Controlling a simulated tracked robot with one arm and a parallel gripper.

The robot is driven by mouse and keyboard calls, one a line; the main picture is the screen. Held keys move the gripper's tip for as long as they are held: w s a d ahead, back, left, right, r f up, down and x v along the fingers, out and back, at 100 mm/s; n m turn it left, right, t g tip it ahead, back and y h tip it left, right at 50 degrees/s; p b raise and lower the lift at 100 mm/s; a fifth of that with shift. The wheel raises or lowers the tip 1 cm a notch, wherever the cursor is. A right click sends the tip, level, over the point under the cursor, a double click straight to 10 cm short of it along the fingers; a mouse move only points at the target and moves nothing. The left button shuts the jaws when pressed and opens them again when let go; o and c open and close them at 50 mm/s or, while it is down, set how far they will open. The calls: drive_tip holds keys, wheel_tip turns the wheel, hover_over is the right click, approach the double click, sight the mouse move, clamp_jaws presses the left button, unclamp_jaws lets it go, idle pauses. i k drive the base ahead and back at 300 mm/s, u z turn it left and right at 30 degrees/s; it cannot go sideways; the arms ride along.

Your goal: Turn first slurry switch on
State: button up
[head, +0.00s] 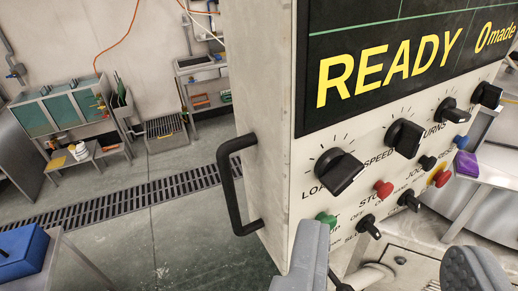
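The control panel (285,180) tilts across the right side of the head view. A small black rotary switch (368,226) sits low on it, with OFF lettered at its upper left and a partly legible label starting "SLU" below. Its pointer slants down to the right; I cannot tell its setting for sure. A similar black switch (409,200) sits to its right. My gripper (391,243) is open and empty, its two grey fingers wide apart at the bottom edge. The left finger is just below and left of the first switch; neither finger visibly touches the panel.
Larger black knobs (338,171) and red (383,188), green (326,218) and blue (461,142) buttons crowd the panel. A black handle (229,188) juts from its left side. A display (400,60) reads READY. Open floor lies left.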

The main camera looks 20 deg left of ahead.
sight(367, 224)
drive_tip(key=u, duration=0.9)
drive_tip(key=k, duration=1)
drive_tip(key=z, duration=0.9)
drive_tip(key=i, duration=1)
drive_tip(key=u, duration=0.05)
